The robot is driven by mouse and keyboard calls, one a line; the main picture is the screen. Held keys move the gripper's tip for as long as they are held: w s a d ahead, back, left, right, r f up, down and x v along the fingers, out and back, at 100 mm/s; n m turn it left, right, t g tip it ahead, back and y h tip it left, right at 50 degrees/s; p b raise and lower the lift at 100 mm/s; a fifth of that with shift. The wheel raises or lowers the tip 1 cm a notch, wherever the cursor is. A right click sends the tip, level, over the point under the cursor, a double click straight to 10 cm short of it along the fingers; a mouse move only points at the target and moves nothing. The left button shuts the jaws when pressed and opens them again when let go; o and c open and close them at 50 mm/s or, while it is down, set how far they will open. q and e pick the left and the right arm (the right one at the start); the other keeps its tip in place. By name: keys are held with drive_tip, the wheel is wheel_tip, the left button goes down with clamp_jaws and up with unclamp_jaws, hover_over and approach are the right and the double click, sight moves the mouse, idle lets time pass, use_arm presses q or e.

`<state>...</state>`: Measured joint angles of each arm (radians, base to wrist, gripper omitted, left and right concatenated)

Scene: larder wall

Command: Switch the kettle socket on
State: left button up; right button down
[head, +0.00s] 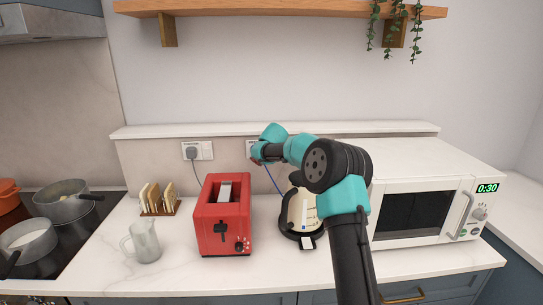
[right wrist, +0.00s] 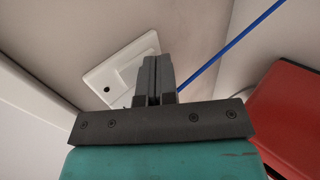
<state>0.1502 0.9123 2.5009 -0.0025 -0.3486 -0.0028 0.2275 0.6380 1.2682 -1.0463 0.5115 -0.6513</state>
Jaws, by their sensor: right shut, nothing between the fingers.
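The kettle (head: 301,212), cream with a black base, stands on the counter, partly hidden behind my right arm. A blue cord (head: 271,179) runs from near it up to a white wall socket (head: 249,146), mostly covered by my right gripper (head: 255,160). In the right wrist view the socket plate (right wrist: 112,82) lies beyond the fingers, with a dark round spot on its left part. My right gripper (right wrist: 152,62) is shut and empty, its tips in front of the plate; I cannot tell whether they touch it. The switch is not clearly visible. My left gripper is not in view.
Another socket (head: 207,150) with a grey plug is on the wall to the left. A red toaster (head: 224,219) stands left of the kettle, a microwave (head: 420,215) right of it. A toast rack (head: 160,207) and a glass jug (head: 145,243) are further left. A ledge (head: 190,131) runs above the sockets.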

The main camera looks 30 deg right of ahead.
drive_tip(key=shift+w+d+f, duration=0.1)
drive_tip(key=shift+w, duration=0.1)
idle(0.6)
drive_tip(key=shift+r, duration=0.95)
drive_tip(key=shift+s, duration=0.1)
